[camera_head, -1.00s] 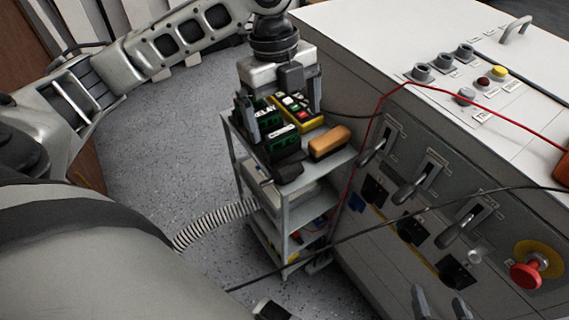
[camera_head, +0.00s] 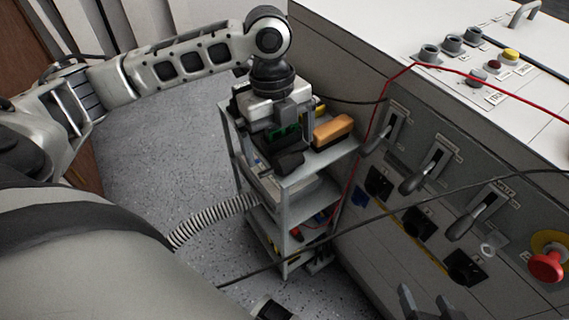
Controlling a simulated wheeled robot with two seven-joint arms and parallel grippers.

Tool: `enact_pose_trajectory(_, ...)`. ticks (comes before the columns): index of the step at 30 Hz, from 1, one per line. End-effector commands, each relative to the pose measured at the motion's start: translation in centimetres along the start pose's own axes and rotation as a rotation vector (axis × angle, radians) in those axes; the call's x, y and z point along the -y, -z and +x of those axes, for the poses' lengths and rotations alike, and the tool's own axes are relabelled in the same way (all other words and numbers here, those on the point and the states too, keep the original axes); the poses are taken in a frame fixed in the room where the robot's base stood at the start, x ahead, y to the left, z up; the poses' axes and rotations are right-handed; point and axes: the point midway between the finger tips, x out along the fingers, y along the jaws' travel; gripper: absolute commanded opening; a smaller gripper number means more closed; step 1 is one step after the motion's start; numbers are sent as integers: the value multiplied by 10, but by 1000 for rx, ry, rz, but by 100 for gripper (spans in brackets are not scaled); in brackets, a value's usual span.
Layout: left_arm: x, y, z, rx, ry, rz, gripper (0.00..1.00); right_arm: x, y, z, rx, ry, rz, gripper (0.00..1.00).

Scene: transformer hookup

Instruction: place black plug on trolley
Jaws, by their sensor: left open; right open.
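The grey trolley (camera_head: 318,168) stands beside the grey cabinet, with several items on its top shelf. A black blocky object (camera_head: 288,162) lies at the front of that shelf; I cannot tell for sure that it is the black plug. My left gripper (camera_head: 282,131) is over the top shelf, pointing down, with open jaws close above the green and black items. The gripper body hides much of the shelf and part of its own fingers. My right gripper (camera_head: 428,302) is open and empty at the bottom edge, in front of the cabinet.
An orange-brown block (camera_head: 333,130) lies on the shelf's right side. The cabinet front (camera_head: 340,255) has levers, black sockets (camera_head: 465,268) and a red emergency button (camera_head: 547,265). A black cable (camera_head: 350,237) crosses in front; a red cable (camera_head: 364,140) hangs by the trolley.

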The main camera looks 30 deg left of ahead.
Motion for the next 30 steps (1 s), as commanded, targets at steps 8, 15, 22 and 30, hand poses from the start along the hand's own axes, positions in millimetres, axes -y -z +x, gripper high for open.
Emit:
enact_pose_trajectory(8,-4,0,43,-1,-3,0,100,-2,-21,21,38,16,6,60)
enact_pose_trajectory(15,-4,1,44,0,-1,0,100,0,-10,17,6,21,2,60)
enact_pose_trajectory(22,-3,0,43,0,0,0,59,0,-10,17,5,20,-1,60)
enact_pose_trajectory(30,-3,1,40,0,1,0,55,0,-10,15,9,20,-2,60)
